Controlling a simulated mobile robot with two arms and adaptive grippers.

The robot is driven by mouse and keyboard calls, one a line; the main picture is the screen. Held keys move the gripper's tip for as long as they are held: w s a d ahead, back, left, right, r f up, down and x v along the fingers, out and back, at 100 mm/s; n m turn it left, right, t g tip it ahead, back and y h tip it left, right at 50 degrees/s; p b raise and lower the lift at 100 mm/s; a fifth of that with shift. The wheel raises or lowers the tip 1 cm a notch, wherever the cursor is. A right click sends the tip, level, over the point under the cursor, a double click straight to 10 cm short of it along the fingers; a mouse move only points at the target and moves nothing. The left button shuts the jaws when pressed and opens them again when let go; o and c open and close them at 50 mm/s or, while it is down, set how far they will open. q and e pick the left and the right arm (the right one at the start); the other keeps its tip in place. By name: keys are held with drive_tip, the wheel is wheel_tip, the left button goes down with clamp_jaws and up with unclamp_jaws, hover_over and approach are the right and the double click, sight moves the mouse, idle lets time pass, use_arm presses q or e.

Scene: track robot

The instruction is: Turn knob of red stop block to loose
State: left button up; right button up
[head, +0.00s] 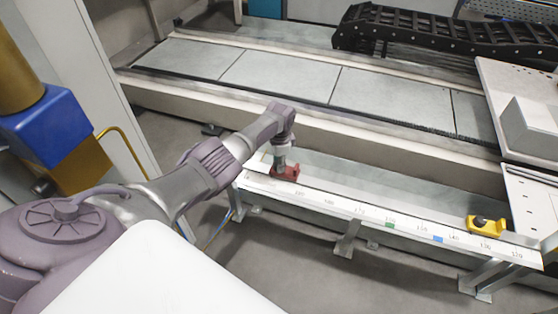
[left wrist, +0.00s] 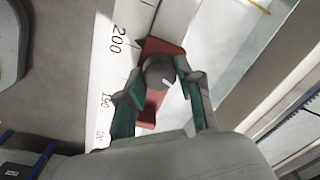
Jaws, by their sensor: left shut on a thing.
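The red stop block (head: 290,173) sits on the white numbered rail (head: 345,207) near its left end. It also shows in the left wrist view (left wrist: 160,47), close to the 200 mark. Its dark round knob (left wrist: 159,71) carries a pale line. My left gripper (head: 279,163) reaches down to the block from above. In the left wrist view its green-padded fingers (left wrist: 158,88) stand on both sides of the knob and are shut on it. The fingers hide part of the block. My right gripper is in neither view.
A yellow stop block (head: 484,225) with a dark knob sits toward the rail's right end. Small green (head: 390,225) and blue (head: 438,239) marks are on the rail's front. A black cable chain (head: 430,28) lies at the back. The rail between the blocks is clear.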

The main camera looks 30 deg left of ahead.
use_arm(q)
drive_tip(key=n, duration=0.4)
drive_tip(key=shift+n, duration=0.3)
drive_tip(key=n, duration=0.4)
drive_tip(key=shift+n+g, duration=0.3)
drive_tip(key=shift+a, duration=0.1)
drive_tip(key=o, duration=1.2)
drive_tip(key=shift+c, duration=0.2)
drive_tip(key=shift+w+r, duration=0.1)
wheel_tip(320, 180, up, 12)
drive_tip(key=shift+d, duration=0.3)
